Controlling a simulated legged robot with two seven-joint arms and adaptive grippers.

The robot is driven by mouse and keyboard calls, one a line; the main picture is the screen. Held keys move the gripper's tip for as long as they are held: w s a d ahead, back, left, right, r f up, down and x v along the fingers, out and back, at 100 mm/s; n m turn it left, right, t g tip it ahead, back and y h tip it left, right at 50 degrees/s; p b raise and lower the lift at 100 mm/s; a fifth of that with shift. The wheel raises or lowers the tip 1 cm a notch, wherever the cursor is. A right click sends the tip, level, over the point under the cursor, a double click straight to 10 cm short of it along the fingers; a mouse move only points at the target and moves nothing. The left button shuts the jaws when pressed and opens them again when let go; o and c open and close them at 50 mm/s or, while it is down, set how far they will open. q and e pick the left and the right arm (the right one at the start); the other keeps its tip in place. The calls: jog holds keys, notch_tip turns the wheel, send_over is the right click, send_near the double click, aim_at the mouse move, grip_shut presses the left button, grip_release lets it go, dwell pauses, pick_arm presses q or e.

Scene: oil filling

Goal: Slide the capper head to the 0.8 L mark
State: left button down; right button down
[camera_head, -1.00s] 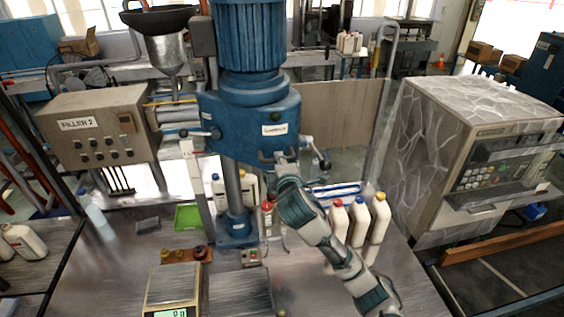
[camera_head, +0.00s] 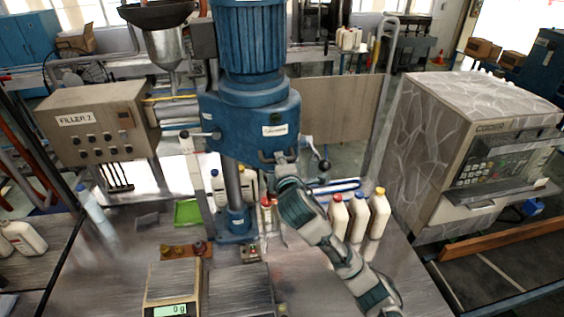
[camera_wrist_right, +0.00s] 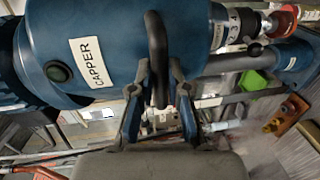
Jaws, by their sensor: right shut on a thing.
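The blue capper head (camera_head: 255,128) sits on a grey column (camera_head: 233,187) that rises from a blue foot on the bench. My right gripper (camera_head: 283,163) is at the front of the head, its arm coming in from the lower right. In the right wrist view, my right gripper (camera_wrist_right: 159,92) is shut on the dark handle (camera_wrist_right: 157,50) of the capper head, beside its CAPPER label (camera_wrist_right: 90,62). A scale with numbers (camera_wrist_right: 228,27) shows beside the head, but I cannot tell which mark the head is at. My left gripper is not in view.
White bottles with coloured caps (camera_head: 358,217) stand right of my forearm. A digital scale (camera_head: 172,287), a green tray (camera_head: 187,212) and a small button box (camera_head: 251,253) are on the bench. The FILLER 2 box (camera_head: 95,125) is at left, a large grey cabinet (camera_head: 425,140) at right.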

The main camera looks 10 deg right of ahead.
jog(key=shift+a+f, duration=0.1)
jog(key=shift+f, duration=0.25)
dwell(0.5)
jog(key=c, duration=0.9)
grip_release()
jog(key=shift+a, duration=0.1)
jog(key=shift+c, duration=0.2)
jog(key=shift+o, duration=0.7)
jog(key=shift+a+r, duration=0.1)
jog(key=shift+a, duration=0.05)
jog(key=shift+d, duration=0.2)
jog(key=s+r+p, duration=0.1)
jog(key=s+p, duration=0.3)
jog(key=s, duration=0.5)
jog(key=shift+r, duration=0.2)
jog(key=shift+f, duration=0.1)
